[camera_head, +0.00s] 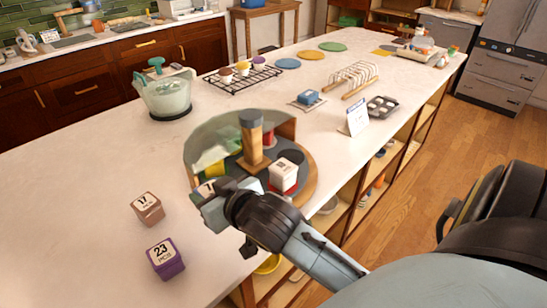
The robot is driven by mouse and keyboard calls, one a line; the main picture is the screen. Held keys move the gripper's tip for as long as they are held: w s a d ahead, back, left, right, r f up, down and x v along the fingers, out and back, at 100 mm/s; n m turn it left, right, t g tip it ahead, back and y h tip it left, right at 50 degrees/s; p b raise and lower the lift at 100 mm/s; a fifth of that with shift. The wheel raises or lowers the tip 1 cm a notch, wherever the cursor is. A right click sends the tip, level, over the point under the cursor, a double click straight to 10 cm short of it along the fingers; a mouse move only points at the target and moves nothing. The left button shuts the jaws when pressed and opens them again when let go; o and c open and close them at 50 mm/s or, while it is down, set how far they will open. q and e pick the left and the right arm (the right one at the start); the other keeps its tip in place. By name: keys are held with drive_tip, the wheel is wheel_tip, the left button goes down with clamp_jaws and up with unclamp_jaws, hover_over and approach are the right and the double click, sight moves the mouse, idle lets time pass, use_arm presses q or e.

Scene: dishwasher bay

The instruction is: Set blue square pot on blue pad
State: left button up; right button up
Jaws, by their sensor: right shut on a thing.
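A small blue square container (308,97) sits on a grey square tray on the counter, right of the middle; I cannot tell for sure that it is the pot. A round flat blue pad (287,63) lies bare farther back on the counter. My right gripper (211,203) is at the near left edge of a round carousel (306,187) with a clear curved cover. It is shut on the carousel's edge, as far as I can tell; its wrist hides the contact. My left gripper is not in view.
The carousel holds a wooden post (251,140), a white box (284,173) and several small items. A brown block (148,208) and a purple block (166,258) stand at left. A glass bowl (168,94), wire rack (240,77) and white card (356,118) stand beyond.

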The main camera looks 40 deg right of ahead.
drive_tip(key=w+d+r+n+y+p, duration=0.2)
drive_tip(key=w+d+r+p, duration=0.25)
drive_tip(key=d+p, duration=0.4)
drive_tip(key=f, duration=0.6)
drive_tip(key=d+f+b, duration=0.1)
drive_tip(key=f, duration=0.2)
drive_tip(key=shift+s+f, duration=0.1)
drive_tip(key=shift+f, duration=0.1)
drive_tip(key=o, duration=1.1)
drive_tip(key=shift+f, duration=0.15)
drive_tip(key=shift+r, duration=0.2)
drive_tip(key=v, duration=1.2)
drive_tip(key=shift+d, duration=0.1)
